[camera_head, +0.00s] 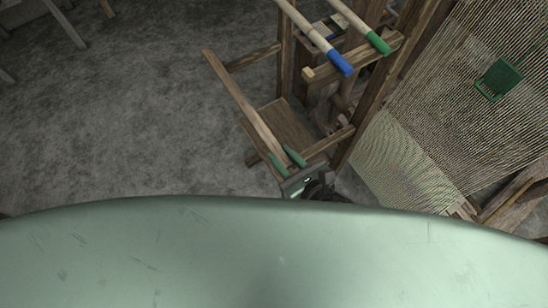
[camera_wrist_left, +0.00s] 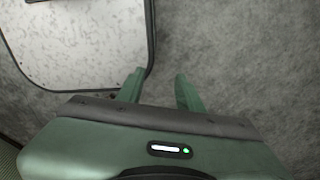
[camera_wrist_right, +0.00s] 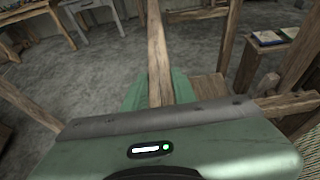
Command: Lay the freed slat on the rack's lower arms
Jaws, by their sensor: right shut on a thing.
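The slat (camera_head: 240,98) is a long brown wooden bar. My right gripper (camera_head: 289,158) is shut on its near end; the slat also runs away between the fingers in the right wrist view (camera_wrist_right: 157,55). In the head view it slants up-left, its far end beside a wooden arm of the rack (camera_head: 252,57). Another low arm (camera_head: 330,142) reaches toward my right gripper. I cannot tell whether the slat touches either arm. My left gripper (camera_wrist_left: 160,90) is open and empty in the left wrist view, and is out of the head view.
Rods with a blue tip (camera_head: 340,63) and a green tip (camera_head: 379,43) lie over an upper arm (camera_head: 350,62). A wooden board (camera_head: 285,122) sits below the slat. The loom's threads (camera_head: 455,95) fill the right side. Grey floor (camera_head: 110,120) is open at left.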

